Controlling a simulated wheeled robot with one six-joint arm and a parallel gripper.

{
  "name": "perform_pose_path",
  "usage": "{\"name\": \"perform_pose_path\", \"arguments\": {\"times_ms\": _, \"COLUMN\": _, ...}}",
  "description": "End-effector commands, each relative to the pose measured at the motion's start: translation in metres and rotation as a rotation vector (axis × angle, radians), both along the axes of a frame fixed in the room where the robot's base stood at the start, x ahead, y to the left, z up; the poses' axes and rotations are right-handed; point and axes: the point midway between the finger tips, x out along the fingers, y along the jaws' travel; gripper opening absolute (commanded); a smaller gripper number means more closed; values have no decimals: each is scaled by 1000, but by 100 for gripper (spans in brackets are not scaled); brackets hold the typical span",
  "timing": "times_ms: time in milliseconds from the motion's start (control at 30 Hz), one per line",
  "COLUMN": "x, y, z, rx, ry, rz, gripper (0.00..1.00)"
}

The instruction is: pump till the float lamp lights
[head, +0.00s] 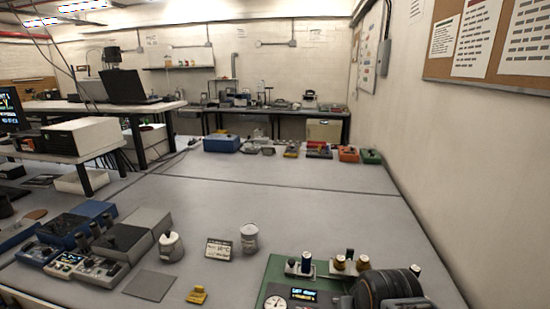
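A green-based apparatus (272,272) stands at the bottom right of the head view, cut off by the lower edge. It carries a round dial gauge (275,302), a small lit display (303,294) and several small posts with knobs or caps (305,261). A large dark rounded body (385,290) covers its right part. I cannot tell whether that body is the cylinder or part of my arm. No pump handle or float lamp can be made out for certain, and no lit lamp is clear. No fingers of my gripper show.
Left of the apparatus are a yellow block (198,294), a small sign (218,249), a metal can (249,237), a white pot (171,245) and a grey square plate (150,285). Boxed instruments (75,262) crowd the left. The table's middle (290,205) is clear. A wall bounds the right.

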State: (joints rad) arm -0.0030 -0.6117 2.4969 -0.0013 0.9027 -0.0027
Motion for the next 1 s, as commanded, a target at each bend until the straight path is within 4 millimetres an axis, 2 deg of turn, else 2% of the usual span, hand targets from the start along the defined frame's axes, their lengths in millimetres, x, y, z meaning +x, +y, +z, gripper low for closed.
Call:
{"name": "perform_pose_path", "arguments": {"times_ms": 33, "x": 0, "y": 0, "z": 0, "rx": 0, "ry": 0, "rz": 0, "gripper": 20}}
{"name": "perform_pose_path", "arguments": {"times_ms": 267, "x": 0, "y": 0, "z": 0, "rx": 0, "ry": 0, "rz": 0, "gripper": 0}}
{"name": "perform_pose_path", "arguments": {"times_ms": 1000, "x": 0, "y": 0, "z": 0, "rx": 0, "ry": 0, "rz": 0, "gripper": 0}}
